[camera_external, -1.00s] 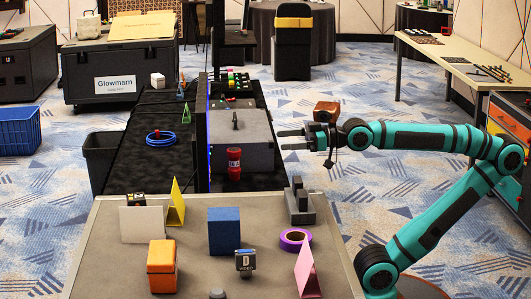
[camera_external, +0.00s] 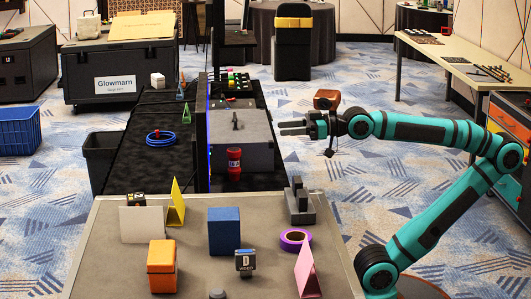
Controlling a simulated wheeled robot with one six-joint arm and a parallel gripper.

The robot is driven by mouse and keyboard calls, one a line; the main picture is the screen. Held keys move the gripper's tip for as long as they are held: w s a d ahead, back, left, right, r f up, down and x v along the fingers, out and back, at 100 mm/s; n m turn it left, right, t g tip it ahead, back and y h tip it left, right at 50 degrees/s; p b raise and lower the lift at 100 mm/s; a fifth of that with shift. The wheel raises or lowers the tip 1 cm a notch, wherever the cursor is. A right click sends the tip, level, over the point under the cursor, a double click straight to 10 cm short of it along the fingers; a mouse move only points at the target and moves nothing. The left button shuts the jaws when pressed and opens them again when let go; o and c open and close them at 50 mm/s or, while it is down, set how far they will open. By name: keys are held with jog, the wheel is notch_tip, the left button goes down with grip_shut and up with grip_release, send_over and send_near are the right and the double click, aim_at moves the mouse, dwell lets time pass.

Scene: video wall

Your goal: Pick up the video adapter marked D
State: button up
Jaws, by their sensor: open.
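The video adapter marked D (camera_external: 245,262) is a small dark block with a white letter D. It stands near the front middle of the grey table (camera_external: 110,270), just in front of a blue block (camera_external: 224,232). My gripper (camera_external: 281,128) is open and empty. It is held in the air beyond the table's far right part, above and well away from the adapter, with its fingers pointing left.
A purple tape roll (camera_external: 296,240), a pink wedge (camera_external: 307,272) and a dark grey stepped block (camera_external: 299,203) stand right of the adapter. An orange box (camera_external: 162,266), a white panel (camera_external: 142,224) and a yellow wedge (camera_external: 176,203) stand left. A red cylinder (camera_external: 234,163) stands behind.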

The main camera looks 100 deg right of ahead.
notch_tip(320, 180, up, 6)
jog(key=w+a+r+g+y, duration=0.2)
jog(key=w+a+g, duration=0.1)
jog(key=w+a, duration=0.35)
jog(key=w+a+r+g+y, duration=0.1)
jog(key=w+a+r+g, duration=0.2)
jog(key=w+a, duration=0.35)
jog(key=g+h, duration=0.3)
jog(key=g, duration=0.8)
send_over(245, 251)
notch_tip(245, 251, down, 6)
jog(key=shift+a+f+n, duration=0.1)
jog(key=shift+f+n, duration=0.05)
jog(key=shift+n, duration=0.15)
jog(key=shift+f, duration=6.05)
jog(key=shift+c, duration=0.5)
